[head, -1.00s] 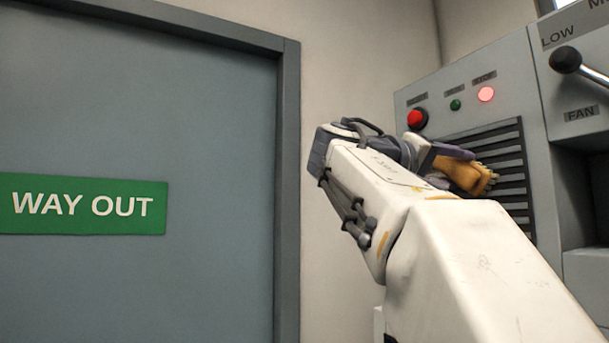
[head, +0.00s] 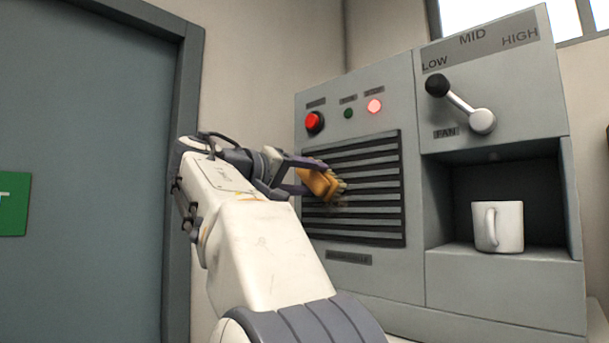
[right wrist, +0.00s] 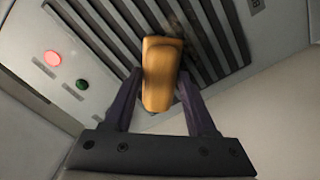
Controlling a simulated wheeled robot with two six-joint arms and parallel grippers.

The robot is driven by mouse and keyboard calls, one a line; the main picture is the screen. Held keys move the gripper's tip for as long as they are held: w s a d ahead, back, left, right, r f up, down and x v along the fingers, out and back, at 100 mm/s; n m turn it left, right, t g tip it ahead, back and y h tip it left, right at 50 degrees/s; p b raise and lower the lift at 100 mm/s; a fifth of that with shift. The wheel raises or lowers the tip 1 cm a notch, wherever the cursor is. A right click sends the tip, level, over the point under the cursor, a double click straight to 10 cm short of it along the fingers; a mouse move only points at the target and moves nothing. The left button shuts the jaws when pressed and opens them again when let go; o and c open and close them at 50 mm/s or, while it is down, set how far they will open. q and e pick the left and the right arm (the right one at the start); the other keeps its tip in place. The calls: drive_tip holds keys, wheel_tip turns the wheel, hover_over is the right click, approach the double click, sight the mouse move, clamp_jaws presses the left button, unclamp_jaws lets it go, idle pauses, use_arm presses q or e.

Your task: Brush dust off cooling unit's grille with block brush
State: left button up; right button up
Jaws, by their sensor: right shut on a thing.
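The cooling unit's grille (head: 375,217) is a dark panel of horizontal slats on the grey cabinet front. My right gripper (head: 303,177) is shut on the block brush (head: 318,183), which has an orange-brown wooden body and pale bristles. The bristles face the middle of the grille and appear at or very near the slats. The right wrist view shows the brush (right wrist: 161,75) between the two purple fingers, with the grille (right wrist: 100,35) behind it. A dark, dusty-looking smudge (head: 343,201) shows beside the bristles. My left gripper is not in view.
Above the grille are a red button (head: 314,122), a green lamp (head: 348,113) and a lit red lamp (head: 374,106). To the right are a fan lever (head: 460,103) pointing toward LOW and a white mug (head: 498,227) in a recess. A grey door (head: 85,150) stands left.

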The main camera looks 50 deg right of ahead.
sight(296, 175)
drive_tip(key=shift+w+d+r+p, duration=0.1)
drive_tip(key=shift+w+p, duration=0.15)
drive_tip(key=shift+w, duration=0.35)
drive_tip(key=shift+w+d+f+p, duration=0.15)
drive_tip(key=shift+w+p, duration=0.15)
drive_tip(key=shift+w, duration=0.35)
drive_tip(key=shift+w+d+r+p, duration=0.15)
drive_tip(key=shift+w+p, duration=0.1)
drive_tip(key=shift+w, duration=0.35)
drive_tip(key=shift+a, duration=0.2)
drive_tip(key=shift+w+a+b, duration=0.2)
drive_tip(key=shift+a+b, duration=0.05)
drive_tip(key=shift+a, duration=1.2)
drive_tip(key=shift+w+a+b, duration=0.15)
drive_tip(key=shift+a+b, duration=0.05)
drive_tip(key=shift+a, duration=1.2)
drive_tip(key=shift+w+a, duration=0.15)
drive_tip(key=shift+a, duration=1.3)
